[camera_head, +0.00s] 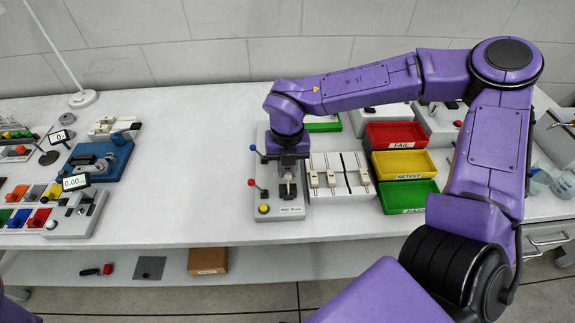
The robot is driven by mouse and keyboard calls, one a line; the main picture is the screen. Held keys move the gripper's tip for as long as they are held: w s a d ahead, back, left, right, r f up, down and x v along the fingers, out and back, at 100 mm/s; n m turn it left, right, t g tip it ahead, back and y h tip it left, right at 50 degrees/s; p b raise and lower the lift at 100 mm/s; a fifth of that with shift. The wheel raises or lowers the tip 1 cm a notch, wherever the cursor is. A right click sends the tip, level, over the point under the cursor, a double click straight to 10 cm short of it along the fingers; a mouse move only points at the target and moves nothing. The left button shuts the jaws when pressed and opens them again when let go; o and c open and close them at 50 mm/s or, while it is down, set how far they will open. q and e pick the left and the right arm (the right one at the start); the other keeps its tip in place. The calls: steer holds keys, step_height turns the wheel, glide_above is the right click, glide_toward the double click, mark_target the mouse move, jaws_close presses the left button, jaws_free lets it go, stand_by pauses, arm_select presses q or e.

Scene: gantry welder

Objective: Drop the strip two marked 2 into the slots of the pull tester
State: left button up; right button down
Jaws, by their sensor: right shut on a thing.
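The pull tester (272,212) is a grey machine at the middle of the table, with blue- and red-knobbed levers, a yellow button and a front label. My right gripper (289,170) points down over it, shut on a strip (288,189). The strip's number is too small to read. The gripper hides much of the slots, so I cannot tell whether the strip is in them or above them. My left gripper is not in view.
Right of the tester, a white rack (348,187) holds several similar strips. Beyond it stand a red FAIL bin (393,145), a yellow RETEST bin (402,177) and a green bin (407,208). The table left of the tester (185,190) is clear.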

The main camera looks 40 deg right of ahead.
steer(key=shift+f, duration=0.2)
steer(key=shift+f+b, duration=0.35)
steer(key=shift+f, duration=0.05)
stand_by(0.6)
steer(key=c, duration=0.9)
jaws_free()
steer(key=shift+c, duration=0.2)
